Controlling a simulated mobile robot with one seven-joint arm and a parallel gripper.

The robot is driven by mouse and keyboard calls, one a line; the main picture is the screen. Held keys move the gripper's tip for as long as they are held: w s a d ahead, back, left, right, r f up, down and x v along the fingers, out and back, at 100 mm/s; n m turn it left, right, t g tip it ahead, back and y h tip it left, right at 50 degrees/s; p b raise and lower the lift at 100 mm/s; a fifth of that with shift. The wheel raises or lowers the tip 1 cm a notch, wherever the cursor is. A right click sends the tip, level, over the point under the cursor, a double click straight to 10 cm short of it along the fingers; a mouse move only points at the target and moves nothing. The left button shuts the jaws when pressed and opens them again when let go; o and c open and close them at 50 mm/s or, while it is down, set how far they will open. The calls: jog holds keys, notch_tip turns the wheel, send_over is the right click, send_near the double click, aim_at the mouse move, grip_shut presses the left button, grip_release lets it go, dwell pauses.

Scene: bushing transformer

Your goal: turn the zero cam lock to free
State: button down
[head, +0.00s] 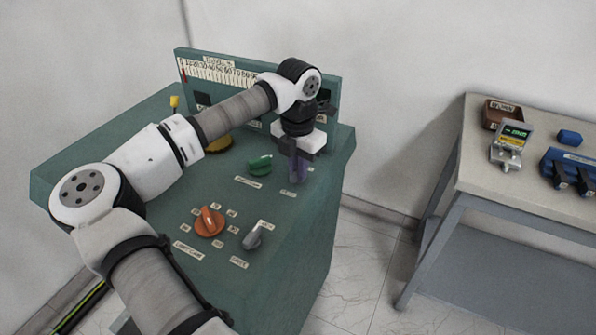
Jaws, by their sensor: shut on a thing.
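My gripper (297,177) points down at the right rear of the green console (290,240). It is shut on a purple handle (294,174), which stands between its fingers. The fingers and hand hide most of the handle and its base. A small label (288,194) lies just in front of it, too small to read. I take this purple handle for the zero cam lock, but the picture does not confirm it. I cannot tell which position it points to.
A green knob (260,164) sits close to the left of my gripper. An orange knob (209,221) and a grey knob (253,236) are nearer the front. A scale panel (218,72) rises behind. A side table (468,182) with instruments stands right, beyond open floor.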

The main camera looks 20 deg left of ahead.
jog(key=m+b, duration=0.2)
jog(key=m, duration=0.1)
jog(key=shift+f+m, duration=0.15)
jog(key=shift+m, duration=0.25)
jog(key=m+b, duration=0.2)
jog(key=m, duration=0.1)
jog(key=shift+m, duration=0.3)
jog(key=m+b, duration=0.1)
jog(key=m, duration=0.3)
jog(key=shift+r+m+b, duration=0.2)
jog(key=shift+m+b, duration=0.1)
jog(key=shift+m, duration=1.7)
jog(key=c, duration=1.4)
grip_release()
jog(key=shift+c, duration=0.2)
notch_tip(320, 180, up, 14)
jog(key=b, duration=0.1)
